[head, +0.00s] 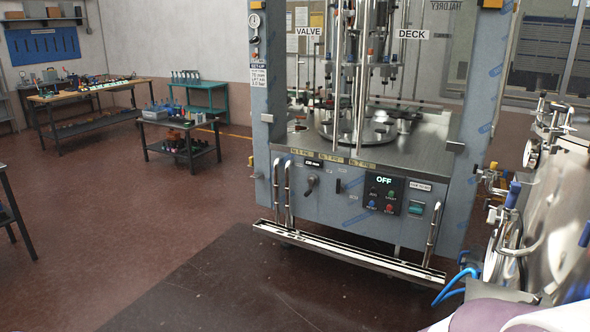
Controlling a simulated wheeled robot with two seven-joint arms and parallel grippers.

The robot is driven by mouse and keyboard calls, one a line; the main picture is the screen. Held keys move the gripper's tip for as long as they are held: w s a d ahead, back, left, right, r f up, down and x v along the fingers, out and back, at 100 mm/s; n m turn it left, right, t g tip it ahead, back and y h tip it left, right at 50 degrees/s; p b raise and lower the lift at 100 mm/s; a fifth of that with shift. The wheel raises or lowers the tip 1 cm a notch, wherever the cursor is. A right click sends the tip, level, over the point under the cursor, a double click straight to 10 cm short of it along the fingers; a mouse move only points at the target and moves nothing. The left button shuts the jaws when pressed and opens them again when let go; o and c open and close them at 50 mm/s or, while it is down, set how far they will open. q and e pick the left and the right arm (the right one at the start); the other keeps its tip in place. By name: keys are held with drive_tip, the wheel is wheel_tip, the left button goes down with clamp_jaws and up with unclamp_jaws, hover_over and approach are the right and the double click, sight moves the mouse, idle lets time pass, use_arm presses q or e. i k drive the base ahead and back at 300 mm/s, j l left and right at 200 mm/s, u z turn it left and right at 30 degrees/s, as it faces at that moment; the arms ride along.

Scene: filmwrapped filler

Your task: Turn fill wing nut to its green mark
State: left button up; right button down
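The filler machine (340,200) stands in the middle of the head view, a grey frame with clear-wrapped posts and a steel deck. Signs on it read VALVE (308,31) and DECK (412,34). Small brass-coloured fittings (492,180) sit by the right post. I cannot make out the fill wing nut or a green mark at this distance. Neither of my grippers is in view.
A steel rail (345,254) runs low along the machine's front. Workbenches (85,100) and a small dark table (180,135) stand at left. The red-brown floor (130,220) between is clear.

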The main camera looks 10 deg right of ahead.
sight(478, 175)
drive_tip(key=i+j+z, duration=0.1)
drive_tip(key=i+z, duration=0.3)
drive_tip(key=i+j+z, duration=0.15)
drive_tip(key=z, duration=0.3)
drive_tip(key=i+j+z, duration=0.2)
drive_tip(key=z, duration=0.2)
drive_tip(key=i+j+z, duration=0.2)
drive_tip(key=j+z, duration=0.25)
drive_tip(key=i+j+z, duration=0.15)
drive_tip(key=i+j, duration=0.25)
drive_tip(key=i+j+z, duration=0.15)
drive_tip(key=i+j, duration=0.35)
drive_tip(key=i+j+z, duration=0.15)
drive_tip(key=i+j, duration=0.35)
drive_tip(key=i+j+z, duration=0.15)
drive_tip(key=i+j, duration=0.35)
drive_tip(key=i+j+z, duration=0.15)
drive_tip(key=i+j, duration=0.3)
drive_tip(key=j, duration=0.3)
